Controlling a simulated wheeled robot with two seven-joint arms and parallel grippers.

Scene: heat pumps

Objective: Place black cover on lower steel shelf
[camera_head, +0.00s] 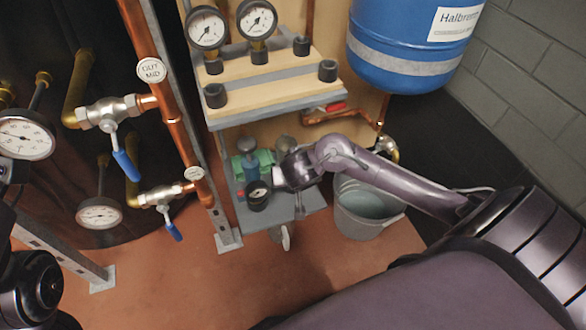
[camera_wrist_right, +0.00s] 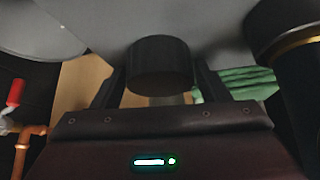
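My right gripper (camera_wrist_right: 160,70) is shut on a black cover (camera_wrist_right: 160,65), a short dark cylinder between its two fingers. The lower steel shelf (camera_wrist_right: 215,25) fills the top of the right wrist view, where the picture seems upside down. The cover is close against the shelf surface; I cannot tell whether it bears on it. In the head view my right arm reaches in from the right, with its gripper (camera_head: 283,176) over the lower steel shelf (camera_head: 290,208). The arm hides the cover there. My left gripper is out of view; only part of my left arm shows.
On the lower shelf stand a gauge (camera_head: 258,195) and green items (camera_head: 265,160). The upper shelf (camera_head: 275,115) carries two gauges and several black caps. A grey bucket (camera_head: 365,225) stands right of the lower shelf, below a blue tank (camera_head: 400,50). Copper pipes run at left.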

